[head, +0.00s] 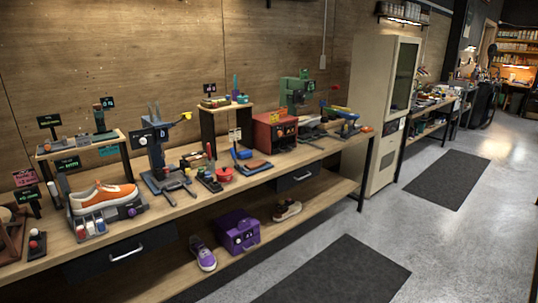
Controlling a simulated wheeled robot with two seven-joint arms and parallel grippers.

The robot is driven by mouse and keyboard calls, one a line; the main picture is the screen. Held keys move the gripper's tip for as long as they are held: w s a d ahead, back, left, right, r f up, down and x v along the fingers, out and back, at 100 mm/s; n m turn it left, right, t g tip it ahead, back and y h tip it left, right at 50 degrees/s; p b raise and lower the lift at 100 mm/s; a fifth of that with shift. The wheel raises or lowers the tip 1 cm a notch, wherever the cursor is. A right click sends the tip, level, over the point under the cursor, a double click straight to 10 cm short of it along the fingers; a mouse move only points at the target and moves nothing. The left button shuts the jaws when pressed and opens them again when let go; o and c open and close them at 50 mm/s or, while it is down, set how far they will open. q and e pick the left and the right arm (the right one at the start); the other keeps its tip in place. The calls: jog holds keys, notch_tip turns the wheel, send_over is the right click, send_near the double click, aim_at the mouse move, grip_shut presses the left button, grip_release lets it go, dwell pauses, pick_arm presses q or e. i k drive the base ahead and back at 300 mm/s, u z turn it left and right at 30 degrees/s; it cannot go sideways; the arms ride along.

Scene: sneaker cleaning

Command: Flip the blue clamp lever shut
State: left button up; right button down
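A long wooden workbench (200,210) runs along the wall on the left. A blue-grey upright device (155,155) with a dark display and a yellow-tipped arm (187,116) stands on it. Farther right a small blue piece (242,154) slants up beside an orange-brown item (258,166) on a blue base. I cannot tell which of these blue parts is the clamp lever, nor whether it is open or shut. Neither of my grippers is in view.
An orange and white sneaker (103,195) rests on a grey stand at the bench's left. A red box (274,132) and a green machine (296,92) stand farther right. A purple box (238,231) and a purple shoe (203,254) sit on the lower shelf.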

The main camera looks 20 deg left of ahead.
aim_at(234, 156)
jog(key=z, duration=0.15)
jog(key=i, duration=2.6)
jog(key=u, duration=1.7)
jog(key=i, duration=1.05)
jog(key=u, duration=1.1)
